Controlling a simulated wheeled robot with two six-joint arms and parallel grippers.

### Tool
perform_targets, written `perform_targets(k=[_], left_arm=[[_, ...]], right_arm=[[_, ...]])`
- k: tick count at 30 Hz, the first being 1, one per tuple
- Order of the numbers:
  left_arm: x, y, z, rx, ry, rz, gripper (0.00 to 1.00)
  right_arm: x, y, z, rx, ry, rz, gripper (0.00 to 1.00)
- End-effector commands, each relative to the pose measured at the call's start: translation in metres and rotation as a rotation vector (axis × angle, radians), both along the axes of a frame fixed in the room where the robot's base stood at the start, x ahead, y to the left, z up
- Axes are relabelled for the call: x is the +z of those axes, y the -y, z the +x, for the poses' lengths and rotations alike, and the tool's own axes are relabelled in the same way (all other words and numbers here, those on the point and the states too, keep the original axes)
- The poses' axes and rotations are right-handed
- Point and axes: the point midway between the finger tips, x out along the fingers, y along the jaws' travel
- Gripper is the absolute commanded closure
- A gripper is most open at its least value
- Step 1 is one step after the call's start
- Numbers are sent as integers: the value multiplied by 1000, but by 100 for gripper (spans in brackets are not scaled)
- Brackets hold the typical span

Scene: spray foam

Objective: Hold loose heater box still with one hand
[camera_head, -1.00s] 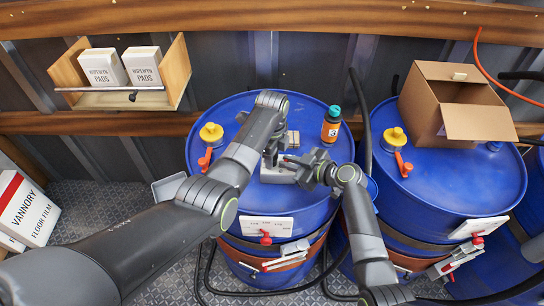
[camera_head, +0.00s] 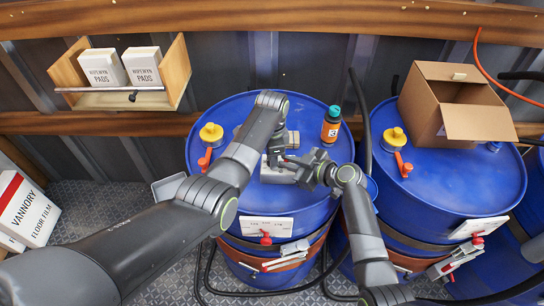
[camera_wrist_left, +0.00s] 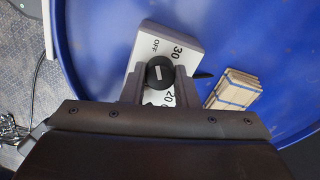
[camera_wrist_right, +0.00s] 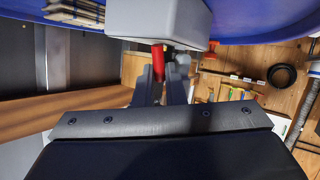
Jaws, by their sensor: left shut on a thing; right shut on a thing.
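The heater box (camera_head: 274,176) is a small light grey box on top of the left blue drum. My right gripper (camera_wrist_right: 159,80) is at the box's right side and is shut on a red piece (camera_wrist_right: 157,62) that sticks out from the grey box (camera_wrist_right: 160,20). The exact contact there is partly hidden.
A wooden bundle (camera_wrist_left: 234,88) lies beside the box on the drum (camera_head: 237,110). An orange bottle with a green cap (camera_head: 332,125) and a yellow bung (camera_head: 211,133) stand nearby. An open carton (camera_head: 430,110) sits on the right drum (camera_head: 440,185).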

Motion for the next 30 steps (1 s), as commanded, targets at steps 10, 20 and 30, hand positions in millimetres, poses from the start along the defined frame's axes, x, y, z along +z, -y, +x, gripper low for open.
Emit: perform_targets(k=[10,20,30], left_arm=[[1,0,1,18,3,0,96],[1,0,1,16,3,0,51],[3,0,1,15,2,0,51]], right_arm=[[0,0,0,1,-2,1,100],[0,0,-1,1,-2,1,100],[0,0,0,1,-1,1,100]])
